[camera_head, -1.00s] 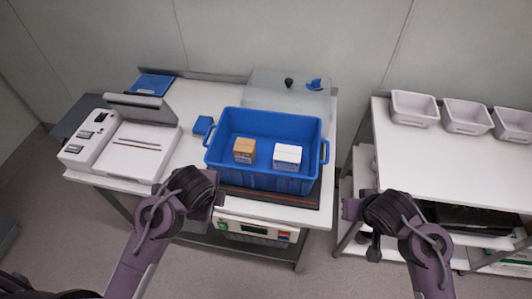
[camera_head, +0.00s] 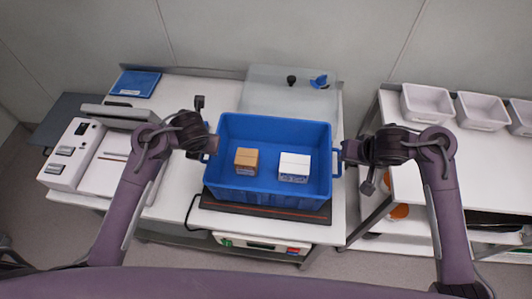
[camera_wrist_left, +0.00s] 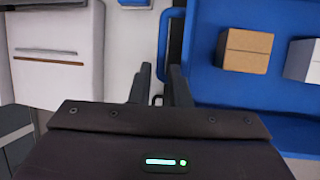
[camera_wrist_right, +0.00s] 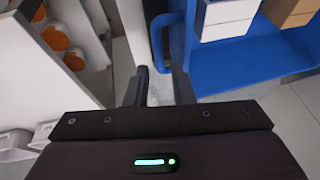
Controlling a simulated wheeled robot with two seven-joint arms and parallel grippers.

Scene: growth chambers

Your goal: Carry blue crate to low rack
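The blue crate (camera_head: 269,193) sits upright on the dark scale-like platform on the left bench. It holds a brown box (camera_head: 246,161) and a white box (camera_head: 294,167). My left gripper (camera_head: 212,145) is at the crate's left handle, which shows just ahead of its parted fingers (camera_wrist_left: 160,85) in the left wrist view. My right gripper (camera_head: 342,153) is at the right handle, also ahead of parted fingers (camera_wrist_right: 160,88) in the right wrist view. Both look open; contact with the handles is unclear. A white rack (camera_head: 405,190) with lower shelves stands at right, partly hidden by my right arm.
A white instrument (camera_head: 70,150) stands left of the crate, with a blue tray (camera_head: 136,83) behind it. A clear lid-like panel with a black knob (camera_head: 291,80) lies behind the crate. White bins (camera_head: 427,102) line the rack top. A floor gap separates bench and rack.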

